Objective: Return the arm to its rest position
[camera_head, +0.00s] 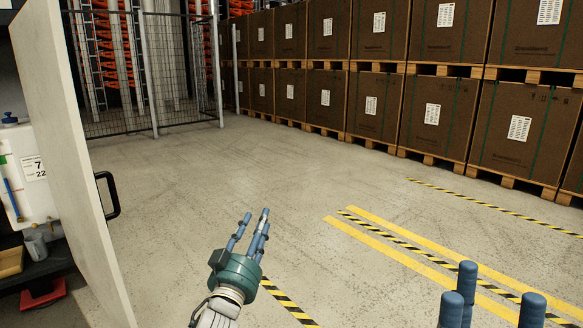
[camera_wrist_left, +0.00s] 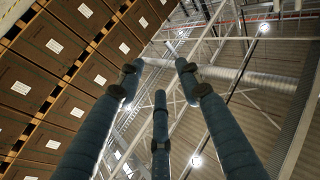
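My left gripper (camera_head: 256,228) is in the lower middle of the head view, raised over bare floor with its blue fingers pointing up and away. In the left wrist view its three fingers (camera_wrist_left: 159,85) stand apart with nothing between them, and the camera faces the ceiling. My right gripper (camera_head: 490,300) shows only as three separate blue fingertips at the bottom right edge of the head view. I see nothing between them; its palm and arm are out of view.
A pale door or panel (camera_head: 65,130) with a black handle (camera_head: 112,194) stands at the left. Behind it are a white container (camera_head: 28,172) and a metal cup (camera_head: 36,248). Stacked brown boxes (camera_head: 375,105) line the back right. Open floor (camera_head: 270,165) lies between, with yellow markings.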

